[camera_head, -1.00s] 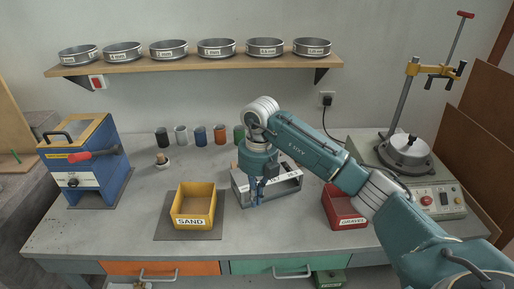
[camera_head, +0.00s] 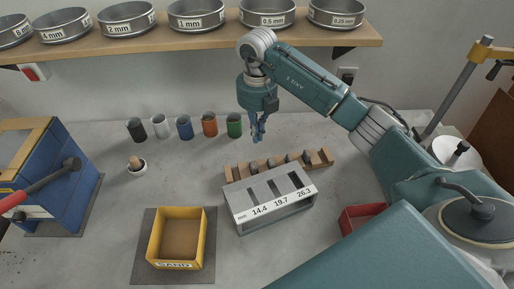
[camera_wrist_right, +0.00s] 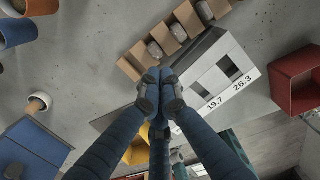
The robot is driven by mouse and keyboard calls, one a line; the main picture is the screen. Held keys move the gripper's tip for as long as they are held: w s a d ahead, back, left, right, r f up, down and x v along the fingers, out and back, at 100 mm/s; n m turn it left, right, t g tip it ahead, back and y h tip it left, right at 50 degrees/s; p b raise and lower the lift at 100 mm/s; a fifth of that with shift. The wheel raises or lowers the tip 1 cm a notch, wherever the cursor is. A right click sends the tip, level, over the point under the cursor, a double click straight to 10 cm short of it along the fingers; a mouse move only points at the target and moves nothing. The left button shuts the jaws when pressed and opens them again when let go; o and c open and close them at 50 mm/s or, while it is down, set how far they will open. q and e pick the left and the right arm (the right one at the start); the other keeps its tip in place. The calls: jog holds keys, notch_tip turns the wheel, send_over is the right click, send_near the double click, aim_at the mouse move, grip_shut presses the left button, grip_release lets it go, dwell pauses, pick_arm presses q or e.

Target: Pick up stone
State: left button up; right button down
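Several small grey-brown stones (camera_head: 291,158) sit in the slots of a wooden rack (camera_head: 326,157) behind the slotted gauge. In the right wrist view, stones (camera_wrist_right: 178,32) show in the rack (camera_wrist_right: 130,68). My right gripper (camera_head: 257,134) hangs fingers down above the bench, behind the rack's left part in the picture. Its blue fingers come together in the right wrist view (camera_wrist_right: 160,95), with no stone visible between them. The grey slotted gauge (camera_head: 281,204), marked 14.4, 19.7 and 26.3 mm, stands in front of the rack. My left gripper is not in view.
A yellow SAND box (camera_head: 154,238) stands front left on a dark mat. A red box (camera_head: 358,219) is partly hidden by my arm. Several coloured cups (camera_head: 209,124) line the back. Sieves (camera_head: 196,14) fill the shelf above. Bare bench lies left of the rack.

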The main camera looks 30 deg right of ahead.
notch_tip(320, 180, down, 10)
jog(key=p, duration=0.3)
jog(key=shift+s, duration=0.15)
jog(key=s+p, duration=0.1)
jog(key=s+a+p, duration=0.1)
jog(key=s+p, duration=0.1)
jog(key=shift+s+a+r, duration=0.1)
jog(key=shift+s+a, duration=0.15)
jog(key=shift+a, duration=0.15)
jog(key=shift+w, duration=0.1)
